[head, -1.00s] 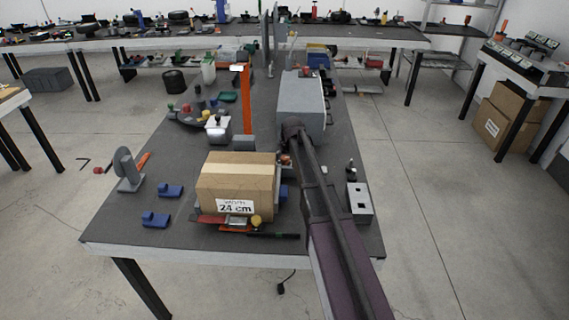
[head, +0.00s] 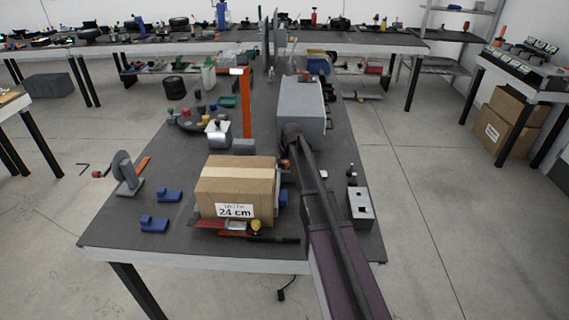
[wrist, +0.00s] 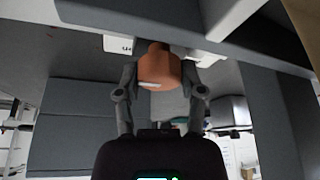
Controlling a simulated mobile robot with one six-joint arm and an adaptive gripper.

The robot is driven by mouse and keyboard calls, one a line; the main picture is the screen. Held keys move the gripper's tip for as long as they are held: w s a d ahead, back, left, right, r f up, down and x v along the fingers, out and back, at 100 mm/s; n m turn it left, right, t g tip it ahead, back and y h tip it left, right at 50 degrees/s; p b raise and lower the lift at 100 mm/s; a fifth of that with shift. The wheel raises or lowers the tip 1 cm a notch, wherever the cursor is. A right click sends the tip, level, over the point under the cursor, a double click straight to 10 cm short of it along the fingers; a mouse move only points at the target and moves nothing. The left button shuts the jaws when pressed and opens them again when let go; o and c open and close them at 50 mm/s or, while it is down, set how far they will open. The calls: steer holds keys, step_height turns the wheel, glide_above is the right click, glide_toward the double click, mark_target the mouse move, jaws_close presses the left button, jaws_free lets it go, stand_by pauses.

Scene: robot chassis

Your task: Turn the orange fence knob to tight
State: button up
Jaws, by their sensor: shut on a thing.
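In the wrist view the orange knob (wrist: 160,68) sits in the middle, with a pale mark on its lower left side. My gripper (wrist: 160,80) has one finger on each side of it and is shut on the knob. A white label (wrist: 117,43) with partly visible lettering is left of the knob, and another white label (wrist: 205,59) is to its right. In the head view my gripper is at the near end of the grey machine housing (head: 301,104). My arm largely hides the knob there, and only a small orange patch shows.
A cardboard box (head: 236,185) marked 24 cm stands left of my arm. A grey block with dark openings (head: 360,205) is to the right. An orange post (head: 246,105) rises behind the box. Blue pieces (head: 167,196) lie at the left of the bench.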

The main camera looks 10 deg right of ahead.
steer(key=shift+m, duration=0.3)
steer(key=shift+m+h, duration=0.9)
steer(key=shift+m, duration=1)
steer(key=o, duration=1.2)
steer(key=shift+c, duration=0.2)
steer(key=shift+n, duration=0.5)
